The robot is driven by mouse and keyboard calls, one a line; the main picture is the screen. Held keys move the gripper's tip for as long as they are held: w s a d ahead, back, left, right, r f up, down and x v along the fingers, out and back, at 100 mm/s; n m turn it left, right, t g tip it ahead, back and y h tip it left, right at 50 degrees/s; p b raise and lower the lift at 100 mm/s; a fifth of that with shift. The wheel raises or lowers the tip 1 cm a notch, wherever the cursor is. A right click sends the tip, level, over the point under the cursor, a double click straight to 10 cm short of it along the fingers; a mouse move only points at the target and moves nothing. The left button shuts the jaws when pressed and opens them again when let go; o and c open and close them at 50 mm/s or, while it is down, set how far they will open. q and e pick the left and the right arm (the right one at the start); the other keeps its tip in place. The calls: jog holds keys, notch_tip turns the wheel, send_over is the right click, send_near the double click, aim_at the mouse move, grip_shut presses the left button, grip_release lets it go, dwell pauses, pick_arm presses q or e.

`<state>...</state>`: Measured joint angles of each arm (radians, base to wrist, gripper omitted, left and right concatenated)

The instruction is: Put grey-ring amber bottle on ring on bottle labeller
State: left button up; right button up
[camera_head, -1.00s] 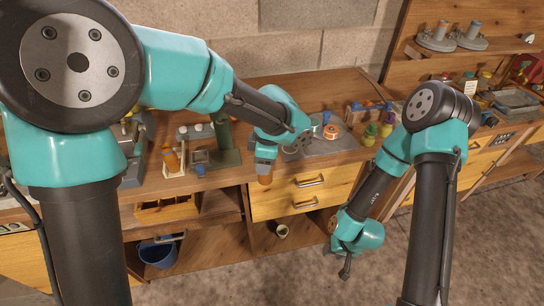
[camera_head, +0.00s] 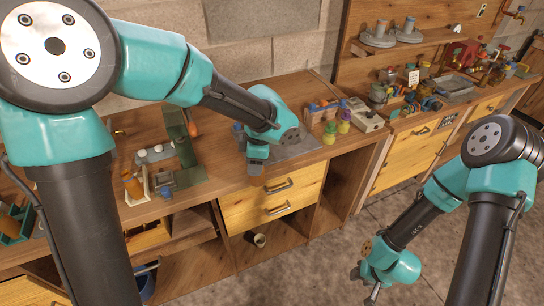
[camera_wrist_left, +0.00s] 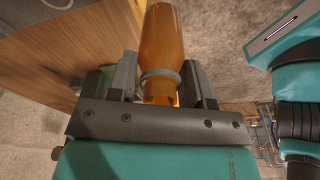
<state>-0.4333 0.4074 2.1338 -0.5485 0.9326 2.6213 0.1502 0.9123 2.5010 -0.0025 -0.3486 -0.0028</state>
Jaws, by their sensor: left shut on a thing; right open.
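The amber bottle (camera_wrist_left: 162,45) with a grey ring around its lower part in the picture is between the jaws of my left gripper in the left wrist view. My left gripper (camera_wrist_left: 165,85) is shut on it. In the head view my left gripper (camera_head: 256,167) hangs at the counter's front edge, above the drawers; the bottle is hidden there. A green upright device (camera_head: 180,135) with a flat base stands on the counter to its left; I cannot tell whether it is the bottle labeller, and no ring shows clearly. My right gripper (camera_head: 370,293) is open, low over the floor.
Another amber bottle (camera_head: 133,186) stands in a white holder at the left. A grey mat (camera_head: 300,148) lies just right of my left gripper. Yellow-green bottles (camera_head: 330,132) and a pale box-shaped device (camera_head: 364,114) stand further right.

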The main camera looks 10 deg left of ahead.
pick_arm(q)
jog(key=shift+a, duration=0.1)
jog(key=w+a+f, duration=0.1)
jog(key=w+a, duration=0.3)
jog(key=w, duration=1)
jog(key=shift+w+f, duration=0.2)
jog(key=shift+w, duration=0.05)
jog(key=shift+a, duration=0.1)
jog(key=shift+w+a+f, duration=0.1)
jog(key=shift+w+f, duration=0.1)
jog(key=shift+f, duration=0.7)
jog(key=shift+w+f, duration=0.2)
jog(key=shift+f, duration=0.7)
jog(key=shift+f, duration=0.2)
jog(key=o, duration=1)
jog(key=shift+c, duration=0.2)
jog(key=shift+r, duration=0.15)
